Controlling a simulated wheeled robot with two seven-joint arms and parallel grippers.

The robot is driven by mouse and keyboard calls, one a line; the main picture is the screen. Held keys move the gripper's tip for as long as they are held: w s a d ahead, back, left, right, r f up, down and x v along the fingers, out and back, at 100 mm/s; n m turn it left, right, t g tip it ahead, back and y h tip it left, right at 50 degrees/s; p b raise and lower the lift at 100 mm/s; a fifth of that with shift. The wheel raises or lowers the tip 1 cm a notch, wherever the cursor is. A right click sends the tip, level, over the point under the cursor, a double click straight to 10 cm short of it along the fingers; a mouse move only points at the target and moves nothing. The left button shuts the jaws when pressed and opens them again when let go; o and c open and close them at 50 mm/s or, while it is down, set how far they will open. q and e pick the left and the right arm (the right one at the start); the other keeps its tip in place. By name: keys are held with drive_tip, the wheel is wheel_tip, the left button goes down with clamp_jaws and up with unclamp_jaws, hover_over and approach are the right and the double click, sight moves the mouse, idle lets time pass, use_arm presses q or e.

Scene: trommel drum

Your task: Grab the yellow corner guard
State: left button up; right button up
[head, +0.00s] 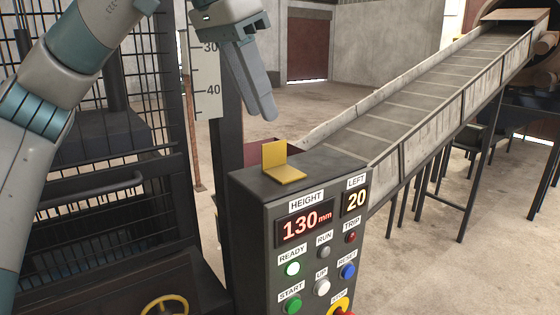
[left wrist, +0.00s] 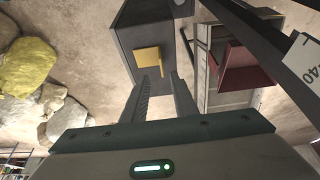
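The yellow corner guard (head: 285,174) is a small L-shaped piece on the top of the dark control box (head: 247,187), near its back left edge. One leg lies flat and the other stands upright. In the left wrist view the guard (left wrist: 149,60) shows just beyond the fingertips, toward the left finger. My left gripper (head: 263,112) is above and slightly left of the guard, fingers pointing down, apart from it. In the left wrist view its two fingers (left wrist: 160,78) stand apart with nothing between them. My right gripper is not in view.
A dark post with a scale plate (head: 207,75) stands close left of my left gripper. A mesh cage (head: 150,150) is further left. A sloping conveyor (head: 400,100) rises behind the box to the right. Rocks (left wrist: 30,65) and a red part (left wrist: 240,65) show in the left wrist view.

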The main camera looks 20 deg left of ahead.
sight(274, 145)
use_arm(q)
drive_tip(key=shift+p+x, duration=0.3)
drive_tip(key=shift+x, duration=0.95)
drive_tip(key=shift+w+d+f, duration=0.15)
drive_tip(key=shift+w+f, duration=0.1)
drive_tip(key=shift+f, duration=0.35)
drive_tip(key=shift+w+d+f+p, duration=0.1)
drive_tip(key=shift+w+f+p, duration=0.15)
drive_tip(key=shift+f+p, duration=0.5)
drive_tip(key=p+x, duration=0.1)
drive_tip(key=x, duration=0.1)
drive_tip(key=shift+w+f+p, duration=0.15)
drive_tip(key=shift+f+p, duration=0.15)
drive_tip(key=shift+w+f, duration=0.15)
drive_tip(key=shift+f, duration=0.3)
drive_tip(key=shift+d, duration=0.1)
clamp_jaws()
